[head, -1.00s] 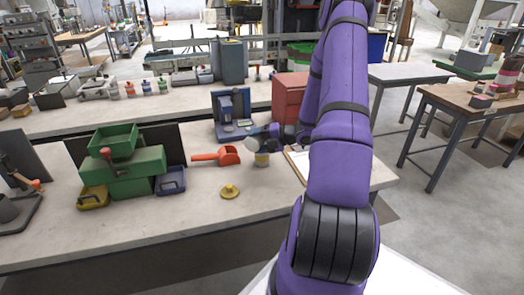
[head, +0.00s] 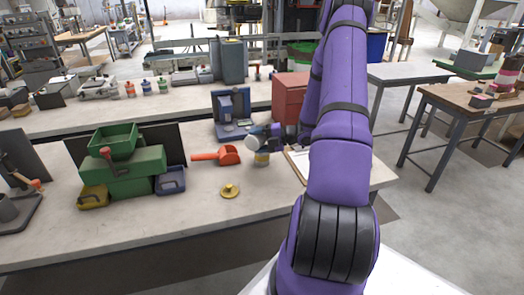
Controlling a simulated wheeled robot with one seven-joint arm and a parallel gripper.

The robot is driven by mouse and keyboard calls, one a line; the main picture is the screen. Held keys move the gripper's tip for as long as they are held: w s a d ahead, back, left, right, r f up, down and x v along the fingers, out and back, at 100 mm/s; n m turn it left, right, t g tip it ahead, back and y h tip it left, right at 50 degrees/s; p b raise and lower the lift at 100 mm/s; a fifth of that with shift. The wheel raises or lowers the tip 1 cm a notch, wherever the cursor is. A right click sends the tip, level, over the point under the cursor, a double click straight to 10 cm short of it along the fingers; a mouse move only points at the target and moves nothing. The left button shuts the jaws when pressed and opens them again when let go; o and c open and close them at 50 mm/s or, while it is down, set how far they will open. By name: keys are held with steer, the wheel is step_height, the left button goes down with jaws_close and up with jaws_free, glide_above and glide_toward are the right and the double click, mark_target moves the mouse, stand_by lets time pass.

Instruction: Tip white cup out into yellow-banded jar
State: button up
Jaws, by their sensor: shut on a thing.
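The white cup (head: 251,143) is tipped over in my gripper (head: 264,138), just above the jar. My gripper is shut on it, at the far end of my purple arm. The yellow-banded jar (head: 262,159) stands on the bench right under the cup. The cup and gripper partly cover the jar's top, so I cannot tell whether they touch. The contents of both are too small to see.
A red scoop (head: 228,155) lies left of the jar and a brass-coloured lid (head: 230,191) lies in front. A blue stand (head: 232,112) is behind, a clipboard (head: 297,164) to the right. Green boxes (head: 136,172) are at the left. The bench's front middle is clear.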

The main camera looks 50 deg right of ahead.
steer(key=shift+d+f+m+y, duration=0.15)
steer(key=shift+f+m+y, duration=0.15)
steer(key=shift+m, duration=0.1)
steer(key=shift+w+d+r+m+t+y+p, duration=0.2)
steer(key=shift+d+r+m+t+y, duration=0.25)
steer(key=shift+m, duration=0.5)
steer(key=shift+w+d+r+m+t+y+p, duration=0.1)
steer(key=shift+d+r+m+t+y+p, duration=0.3)
steer(key=shift+m, duration=0.55)
stand_by(2.6)
steer(key=shift+f, duration=0.15)
